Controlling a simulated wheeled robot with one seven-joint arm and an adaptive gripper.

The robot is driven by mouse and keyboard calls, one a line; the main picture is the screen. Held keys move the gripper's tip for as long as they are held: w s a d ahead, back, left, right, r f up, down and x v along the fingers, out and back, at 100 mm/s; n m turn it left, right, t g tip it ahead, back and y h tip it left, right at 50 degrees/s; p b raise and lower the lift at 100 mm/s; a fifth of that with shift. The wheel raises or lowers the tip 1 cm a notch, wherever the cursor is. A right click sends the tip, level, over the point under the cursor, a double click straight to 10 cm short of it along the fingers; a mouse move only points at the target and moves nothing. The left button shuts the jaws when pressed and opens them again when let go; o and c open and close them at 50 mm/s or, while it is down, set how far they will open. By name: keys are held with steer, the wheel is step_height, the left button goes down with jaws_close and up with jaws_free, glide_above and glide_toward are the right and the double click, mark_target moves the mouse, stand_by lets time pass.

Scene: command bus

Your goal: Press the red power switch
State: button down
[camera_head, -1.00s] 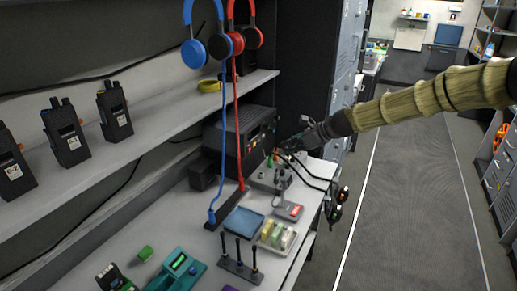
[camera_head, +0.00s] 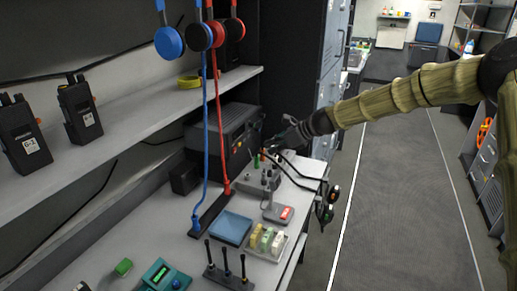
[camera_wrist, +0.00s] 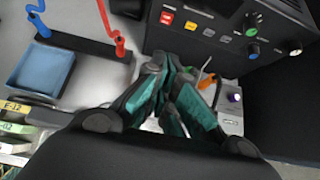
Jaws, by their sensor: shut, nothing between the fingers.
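A lit red switch (camera_wrist: 167,17) sits at the left end of a row of small buttons on the front panel of a black radio unit (camera_wrist: 215,40). The radio unit (camera_head: 222,135) stands at the back of the desk in the head view, where the switch is too small to make out. My gripper (camera_wrist: 168,70) is shut and empty. In the wrist view its teal fingers point toward the radio's panel, with the tips just below the button row and apart from the red switch. In the head view my gripper (camera_head: 272,146) is in front of the radio's right side.
A grey box with cables and knobs (camera_head: 262,180) stands beneath my gripper. A blue tray (camera_head: 231,228), a microphone base with a red label (camera_head: 278,213) and headset cords (camera_head: 216,120) are nearby. A shelf (camera_head: 150,120) runs along the left; the aisle floor (camera_head: 400,200) is clear.

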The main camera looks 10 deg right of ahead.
mark_target(234, 150)
steer(key=a+r+p+x, duration=0.1)
steer(key=r+p+x, duration=0.1)
steer(key=x, duration=1)
steer(key=shift+w+a+p, duration=0.35)
steer(key=shift+w+p, duration=0.05)
steer(key=shift+p, duration=0.15)
steer(key=shift+r, duration=0.1)
